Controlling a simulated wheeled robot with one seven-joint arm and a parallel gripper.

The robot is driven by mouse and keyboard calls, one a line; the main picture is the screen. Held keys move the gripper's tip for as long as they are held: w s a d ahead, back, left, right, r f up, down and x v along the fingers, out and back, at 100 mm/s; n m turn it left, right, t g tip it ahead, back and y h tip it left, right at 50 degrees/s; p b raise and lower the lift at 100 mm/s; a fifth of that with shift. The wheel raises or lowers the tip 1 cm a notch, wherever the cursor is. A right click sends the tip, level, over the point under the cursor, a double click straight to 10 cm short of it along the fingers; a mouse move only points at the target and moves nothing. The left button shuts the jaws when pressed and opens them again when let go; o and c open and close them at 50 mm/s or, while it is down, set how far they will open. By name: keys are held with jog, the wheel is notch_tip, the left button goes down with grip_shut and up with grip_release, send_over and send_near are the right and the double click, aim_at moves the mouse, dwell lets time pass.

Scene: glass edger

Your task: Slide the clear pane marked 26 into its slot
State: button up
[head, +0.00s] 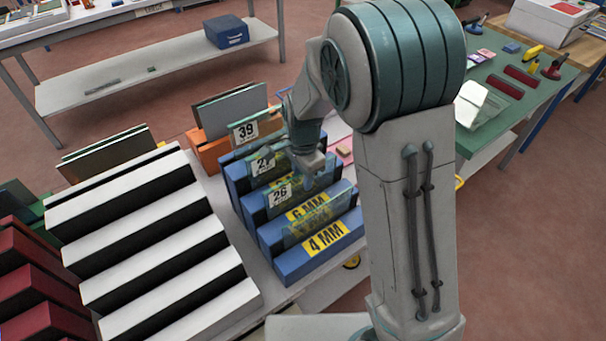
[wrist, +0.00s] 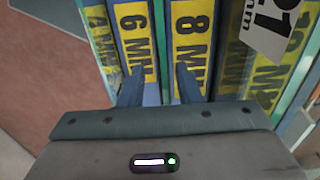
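The clear pane marked 26 (head: 279,195) stands upright at the blue slotted rack (head: 296,268), behind the block labelled 6 MM (head: 308,208). I cannot tell how deep it sits. My gripper (head: 311,178) is over the rack at the right part of this pane. In the wrist view my gripper's two fingers (wrist: 159,88) are apart, one over the 6 MM label (wrist: 135,38) and one over the 8 MM label (wrist: 191,38).
Panes marked 27 (head: 263,165) and 39 (head: 245,132) stand farther back. Another clear pane stands near the 4 MM block (head: 326,239). A white-and-black slotted rack (head: 150,235) is at left, an orange rack (head: 208,153) behind. A green table (head: 490,130) is at right.

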notch_tip(320, 180, up, 14)
jog(key=shift+b, duration=0.4)
jog(key=shift+s+f, duration=0.1)
dwell(0.5)
jog(key=s+d+n+t, duration=0.2)
jog(key=s+d+n, duration=0.9)
jog(key=s, duration=0.8)
jog(key=shift+d+r+t, duration=0.2)
jog(key=shift+d+t, duration=0.2)
jog(key=shift+d, duration=1.1)
